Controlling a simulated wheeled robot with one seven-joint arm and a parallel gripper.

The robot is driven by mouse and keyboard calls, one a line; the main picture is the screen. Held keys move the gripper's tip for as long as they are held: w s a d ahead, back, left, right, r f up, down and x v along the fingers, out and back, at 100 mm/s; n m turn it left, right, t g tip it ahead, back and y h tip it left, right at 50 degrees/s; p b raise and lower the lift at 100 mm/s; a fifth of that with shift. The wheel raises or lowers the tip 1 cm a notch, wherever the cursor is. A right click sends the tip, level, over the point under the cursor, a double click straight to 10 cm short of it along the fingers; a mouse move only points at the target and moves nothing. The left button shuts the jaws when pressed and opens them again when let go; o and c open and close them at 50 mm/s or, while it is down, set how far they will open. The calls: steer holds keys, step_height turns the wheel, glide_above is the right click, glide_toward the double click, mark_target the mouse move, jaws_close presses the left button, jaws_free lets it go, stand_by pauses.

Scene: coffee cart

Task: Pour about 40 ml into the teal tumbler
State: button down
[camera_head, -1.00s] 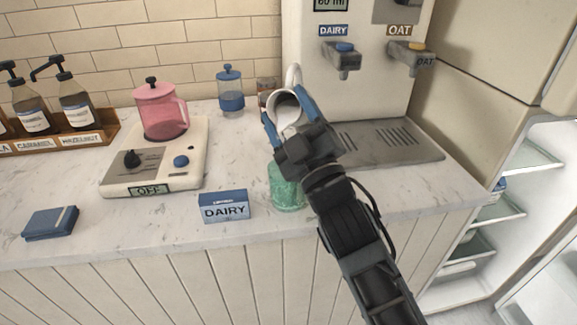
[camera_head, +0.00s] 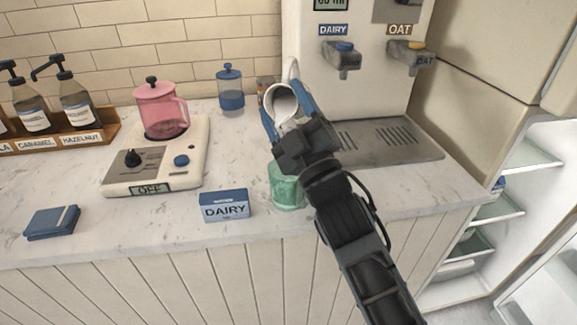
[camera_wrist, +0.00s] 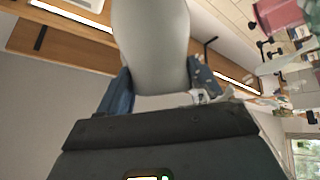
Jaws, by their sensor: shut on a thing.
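My gripper (camera_head: 284,113) is shut on a light-coloured pitcher (camera_head: 272,97), its blue fingers on either side of it. The pitcher is strongly tilted, with its open mouth facing the head camera and white liquid showing inside toward the lower lip. The teal tumbler (camera_head: 287,192) stands upright on the counter below the pitcher and gripper. My gripper hides the tumbler's upper part, so I cannot tell its fill level or see a stream clearly. In the wrist view the pitcher's smooth grey body (camera_wrist: 150,45) sits between the fingers.
A blue DAIRY sign (camera_head: 225,206) stands just left of the tumbler. A blue-lidded jar (camera_head: 230,92) stands at the back.

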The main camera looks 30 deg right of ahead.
steer(key=shift+r, duration=0.1)
steer(key=shift+f+m+g+h+b, duration=0.4)
steer(key=shift+f+m+b, duration=0.2)
steer(key=shift+f, duration=0.2)
steer(key=shift+w+d+r+m+g+h+p, duration=0.15)
steer(key=shift+m+g+h+p, duration=0.25)
steer(key=shift+m+p, duration=0.25)
steer(key=shift+f+m+g, duration=0.2)
steer(key=shift+m+g, duration=0.1)
steer(key=shift+m, duration=0.15)
steer(key=shift+d+m+g+h+p, duration=0.1)
steer(key=shift+m+g+h+p, duration=0.5)
steer(key=shift+p, duration=0.55)
steer(key=p, duration=0.1)
steer(key=m+g+p, duration=0.1)
steer(key=p, duration=0.1)
steer(key=shift+d+r+p, duration=0.25)
steer(key=shift+r+p, duration=0.05)
steer(key=shift+r, duration=0.1)
steer(key=shift+f+m+g, duration=0.1)
steer(key=shift+m+g, duration=0.2)
steer(key=shift+d+p, duration=0.15)
steer(key=shift+p, duration=0.4)
